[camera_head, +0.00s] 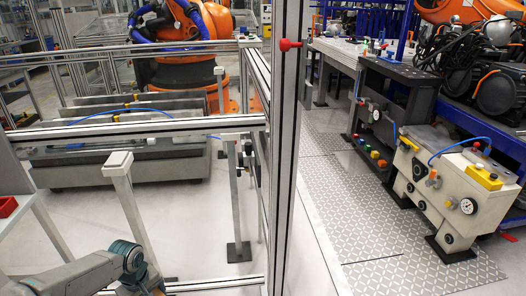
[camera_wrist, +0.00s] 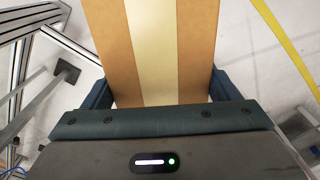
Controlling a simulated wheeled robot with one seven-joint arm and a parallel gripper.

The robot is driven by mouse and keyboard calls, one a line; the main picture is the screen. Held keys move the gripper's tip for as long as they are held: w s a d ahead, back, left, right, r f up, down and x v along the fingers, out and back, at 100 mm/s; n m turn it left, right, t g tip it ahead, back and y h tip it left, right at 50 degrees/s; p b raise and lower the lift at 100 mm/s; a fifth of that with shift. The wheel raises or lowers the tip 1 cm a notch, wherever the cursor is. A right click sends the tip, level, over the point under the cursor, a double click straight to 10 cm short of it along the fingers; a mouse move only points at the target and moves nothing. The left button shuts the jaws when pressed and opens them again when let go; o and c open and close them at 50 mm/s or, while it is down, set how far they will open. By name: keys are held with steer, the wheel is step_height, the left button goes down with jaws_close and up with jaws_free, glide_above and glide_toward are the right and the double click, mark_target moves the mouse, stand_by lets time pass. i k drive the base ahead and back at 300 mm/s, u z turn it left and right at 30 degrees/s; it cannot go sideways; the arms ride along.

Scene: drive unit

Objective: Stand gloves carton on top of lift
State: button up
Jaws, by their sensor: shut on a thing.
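The carton (camera_wrist: 198,50) is brown cardboard with a pale tape strip down its middle. It fills the top centre of the wrist view, and its far end runs out of the picture. My gripper (camera_wrist: 158,88) is shut on it, with one dark finger against each side. In the head view, part of my arm shows at the lower left, but I cannot make out the carton there. I cannot pick out a lift for certain in either view.
An aluminium frame (camera_head: 140,128) with a tall upright post (camera_head: 287,150) stands ahead. A slim post (camera_head: 130,205) rises near my arm. A red bin (camera_head: 7,206) sits at the left edge. A machine unit (camera_head: 455,195) stands right. Patterned floor (camera_head: 370,215) is clear between.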

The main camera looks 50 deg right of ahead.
mark_target(434, 137)
steer(key=z, duration=2.95)
steer(key=i, duration=3.4)
steer(key=u, duration=1.65)
steer(key=i, duration=0.55)
steer(key=z, duration=1)
